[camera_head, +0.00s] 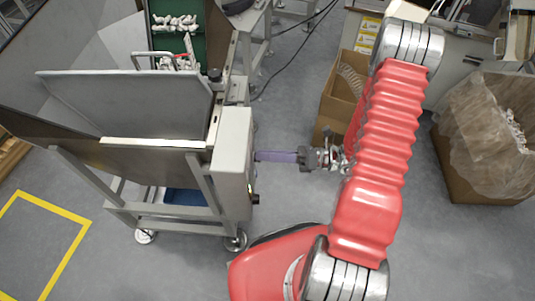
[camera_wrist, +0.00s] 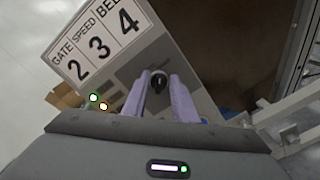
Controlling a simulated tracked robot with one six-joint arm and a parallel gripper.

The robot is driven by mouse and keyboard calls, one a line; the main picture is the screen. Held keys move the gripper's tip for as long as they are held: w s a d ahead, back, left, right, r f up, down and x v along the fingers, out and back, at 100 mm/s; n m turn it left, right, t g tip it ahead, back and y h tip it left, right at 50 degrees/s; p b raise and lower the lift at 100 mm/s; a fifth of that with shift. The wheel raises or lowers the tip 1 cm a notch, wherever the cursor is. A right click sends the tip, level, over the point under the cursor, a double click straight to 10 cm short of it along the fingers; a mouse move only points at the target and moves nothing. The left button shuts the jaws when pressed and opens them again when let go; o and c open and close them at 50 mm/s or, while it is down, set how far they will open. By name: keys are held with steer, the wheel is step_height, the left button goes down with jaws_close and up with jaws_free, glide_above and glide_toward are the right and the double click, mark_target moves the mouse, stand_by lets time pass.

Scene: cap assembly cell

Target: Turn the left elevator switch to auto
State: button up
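The switch (camera_wrist: 158,83) is a black round knob on the grey face of a control box (camera_head: 235,150). In the wrist view it shows between the tips of my two purple fingers. My gripper (camera_wrist: 159,86) is open, with one finger on each side of the knob; whether they touch it I cannot tell. In the head view my gripper (camera_head: 262,156) reaches left, its tips at the box's right face. The knob is hidden there. The knob's setting and any "auto" mark are too small to read.
A label plate (camera_wrist: 103,40) on the box reads GATE 2, SPEED 3 and a cut-off word with 4. Cardboard boxes (camera_head: 338,100) stand behind my arm.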

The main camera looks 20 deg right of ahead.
steer(key=c, duration=0.6)
steer(key=shift+n, duration=0.4)
steer(key=shift+s+r+n, duration=0.1)
steer(key=shift+s+n, duration=0.05)
steer(key=shift+n, duration=1.85)
steer(key=shift+s+n, duration=0.1)
steer(key=shift+n, duration=1.9)
steer(key=shift+a, duration=0.1)
steer(key=o, duration=1.1)
steer(key=shift+c, duration=0.2)
